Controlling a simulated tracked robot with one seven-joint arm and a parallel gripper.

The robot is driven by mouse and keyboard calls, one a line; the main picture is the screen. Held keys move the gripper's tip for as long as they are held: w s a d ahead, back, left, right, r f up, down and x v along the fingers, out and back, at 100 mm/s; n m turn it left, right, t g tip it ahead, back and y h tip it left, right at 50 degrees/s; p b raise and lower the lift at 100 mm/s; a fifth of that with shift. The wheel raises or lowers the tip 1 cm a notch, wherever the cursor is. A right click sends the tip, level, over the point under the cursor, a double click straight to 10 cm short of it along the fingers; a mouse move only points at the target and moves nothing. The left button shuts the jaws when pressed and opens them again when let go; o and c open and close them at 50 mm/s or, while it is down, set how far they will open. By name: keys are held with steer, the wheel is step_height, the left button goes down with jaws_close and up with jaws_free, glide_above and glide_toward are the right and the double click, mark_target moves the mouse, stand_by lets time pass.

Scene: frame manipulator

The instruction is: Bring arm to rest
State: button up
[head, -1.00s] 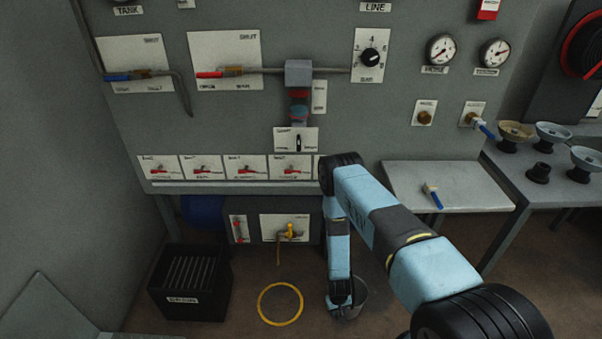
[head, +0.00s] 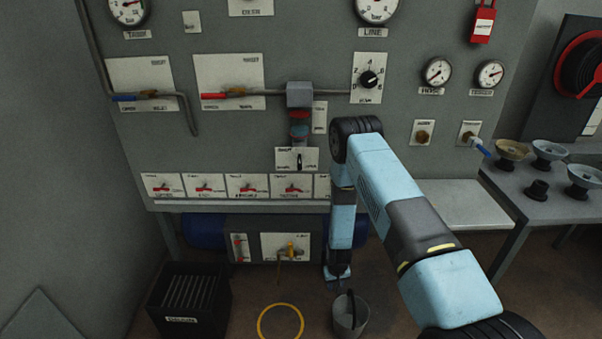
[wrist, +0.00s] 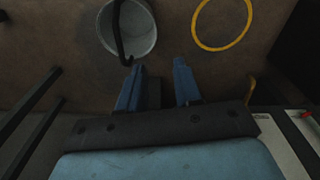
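My blue arm reaches forward from the lower right in the head view and bends down in front of the grey panel. My gripper (head: 338,278) points down near the floor, behind a grey bucket (head: 350,318) in that view. In the wrist view my gripper (wrist: 158,78) shows two blue fingers spread apart with nothing between them. The bucket (wrist: 142,32), with its dark handle, stands on the floor just beyond the fingertips; I see no contact.
A yellow floor ring (head: 281,307) lies left of the bucket. A black bin (head: 185,300) stands farther left. The panel (head: 235,140) carries levers, gauges and a yellow-handled tap (head: 291,250). A shelf (head: 465,205) and a table with funnels (head: 548,152) are at right.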

steer(key=w+r+t, duration=0.1)
steer(key=w+r, duration=0.3)
steer(key=r, duration=0.9)
steer(key=w+r, duration=0.3)
steer(key=r, duration=0.9)
steer(key=s+d+r+t+y, duration=0.1)
steer(key=s+d+r, duration=0.1)
steer(key=r, duration=0.9)
steer(key=s+d+r, duration=0.2)
steer(key=r, duration=1)
steer(key=s+d+r+m+t, duration=0.1)
steer(key=s+d+r, duration=0.1)
steer(key=s+r, duration=0.55)
steer(key=s+d+r+t, duration=0.1)
steer(key=s+r, duration=0.4)
steer(key=r, duration=0.5)
steer(key=s+d+r, duration=0.1)
steer(key=s+r, duration=0.1)
steer(key=s, duration=0.4)
steer(key=s+d+r, duration=0.1)
steer(key=s+r, duration=0.2)
steer(key=s, duration=0.4)
steer(key=s+d+r+m, duration=0.1)
steer(key=s+r, duration=0.1)
steer(key=s, duration=0.4)
steer(key=shift+s+d+r+t+h, duration=0.15)
steer(key=shift+r+t+h, duration=0.1)
steer(key=shift+t+h, duration=0.15)
